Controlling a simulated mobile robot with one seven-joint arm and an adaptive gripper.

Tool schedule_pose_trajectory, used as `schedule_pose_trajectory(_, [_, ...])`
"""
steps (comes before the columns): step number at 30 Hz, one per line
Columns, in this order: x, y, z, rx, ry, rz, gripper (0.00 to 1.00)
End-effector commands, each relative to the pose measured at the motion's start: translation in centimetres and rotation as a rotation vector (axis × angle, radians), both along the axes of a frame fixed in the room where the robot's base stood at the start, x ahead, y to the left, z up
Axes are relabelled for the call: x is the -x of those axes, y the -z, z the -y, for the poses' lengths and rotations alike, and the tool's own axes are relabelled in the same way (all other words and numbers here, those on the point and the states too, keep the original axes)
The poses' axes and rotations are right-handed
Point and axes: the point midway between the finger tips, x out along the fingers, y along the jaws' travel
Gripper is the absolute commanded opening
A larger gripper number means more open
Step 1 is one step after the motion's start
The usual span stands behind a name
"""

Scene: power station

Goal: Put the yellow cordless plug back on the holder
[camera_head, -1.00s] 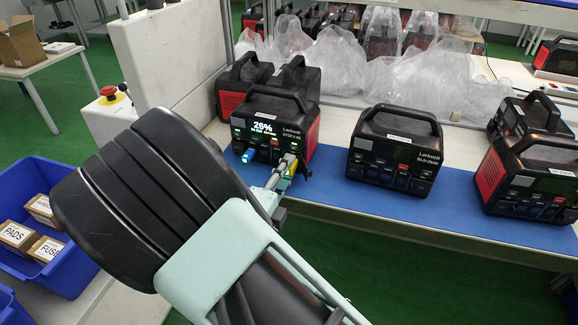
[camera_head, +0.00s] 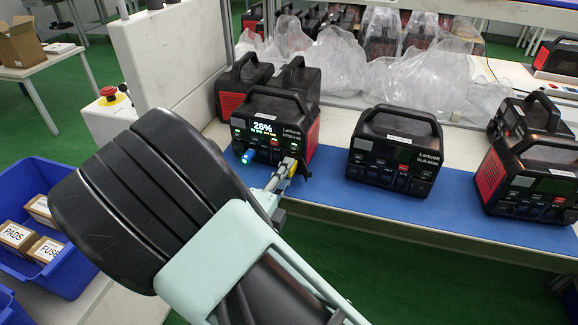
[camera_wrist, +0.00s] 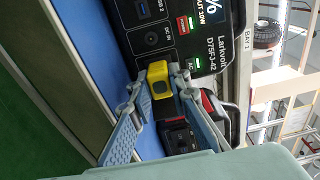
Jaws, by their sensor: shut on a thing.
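The yellow plug (camera_head: 292,171) is between the fingers of my gripper (camera_head: 284,173), at the front of the power station (camera_head: 270,145) whose screen reads 26%. In the wrist view the yellow plug (camera_wrist: 160,79) shows as a small block between the two grey-blue fingertips of my gripper (camera_wrist: 162,92). It lies close to the station's front panel (camera_wrist: 185,35), by its lower edge; whether it touches the panel or sits in anything is unclear. I cannot make out a separate holder. My arm covers part of the bench in the head view.
Another power station (camera_head: 395,150) stands to the right on the blue mat (camera_head: 335,194), with bare mat between. Plastic-wrapped goods (camera_head: 335,62) lie behind. A blue bin (camera_head: 75,270) with boxes is at the left.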

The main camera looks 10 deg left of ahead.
Motion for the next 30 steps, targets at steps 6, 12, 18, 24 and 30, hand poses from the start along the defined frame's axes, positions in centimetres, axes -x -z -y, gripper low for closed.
schedule_pose_trajectory(6, [0.7, 0.1, -0.2, -0.001, -0.001, -0.001, 0.00])
schedule_pose_trajectory(12, [1.5, 0.0, -0.3, 0.000, -0.001, 0.000, 0.00])
schedule_pose_trajectory(18, [2.3, 0.0, -0.4, -0.001, -0.001, 0.000, 0.00])
schedule_pose_trajectory(24, [3.1, 0.0, -0.5, 0.000, -0.001, 0.000, 0.00])
schedule_pose_trajectory(30, [3.8, 0.0, -0.6, 0.000, 0.000, 0.000, 0.00])
